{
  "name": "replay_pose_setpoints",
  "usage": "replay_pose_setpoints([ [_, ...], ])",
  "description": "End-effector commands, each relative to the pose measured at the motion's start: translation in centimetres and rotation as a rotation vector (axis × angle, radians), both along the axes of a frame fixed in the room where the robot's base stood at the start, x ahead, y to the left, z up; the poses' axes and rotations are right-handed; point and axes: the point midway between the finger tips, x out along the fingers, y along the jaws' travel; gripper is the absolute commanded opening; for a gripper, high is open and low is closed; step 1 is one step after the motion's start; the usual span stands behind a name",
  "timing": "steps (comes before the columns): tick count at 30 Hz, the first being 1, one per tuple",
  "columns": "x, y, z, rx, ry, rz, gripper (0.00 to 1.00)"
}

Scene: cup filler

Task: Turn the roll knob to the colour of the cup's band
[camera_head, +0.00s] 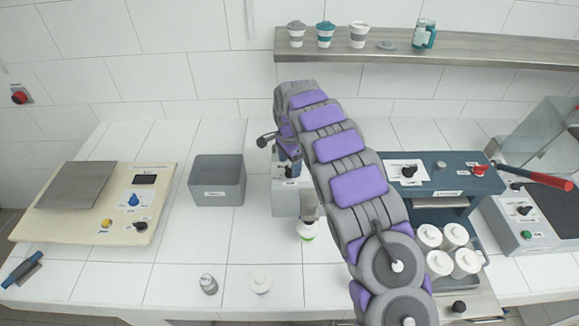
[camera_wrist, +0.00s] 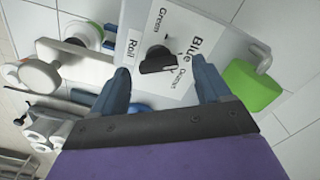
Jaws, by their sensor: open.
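The roll knob (camera_wrist: 157,61) is black and sits on a white label plate (camera_wrist: 185,88) marked "Green", "Blue" and "Roll" in the wrist view. My gripper (camera_wrist: 162,78) is open, with one finger on each side of the knob. I cannot tell whether the fingers touch it, nor which word its pointer faces. The cup (camera_head: 307,231) is white with a green band and stands low at the front of the grey-blue filler (camera_head: 286,200). The cup's white body and green band also show at the upper left of the wrist view (camera_wrist: 85,33). My arm covers part of the filler in the head view.
A grey bin (camera_head: 217,181) stands left of the filler. A beige panel with knobs (camera_head: 110,205) lies further left. Right of my arm are a blue machine (camera_head: 450,170) and several white lidded containers (camera_head: 453,236). A shelf (camera_head: 460,52) holds cups. The counter front-left is mostly clear.

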Motion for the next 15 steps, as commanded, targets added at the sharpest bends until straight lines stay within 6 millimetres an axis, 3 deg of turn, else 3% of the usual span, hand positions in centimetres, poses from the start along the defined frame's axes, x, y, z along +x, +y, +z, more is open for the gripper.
replay_pose_setpoints([
  [6,0.0,0.0,-1.6,0.000,0.001,-0.001,0.77],
  [15,0.0,0.0,-1.7,0.000,0.001,0.000,0.76],
])
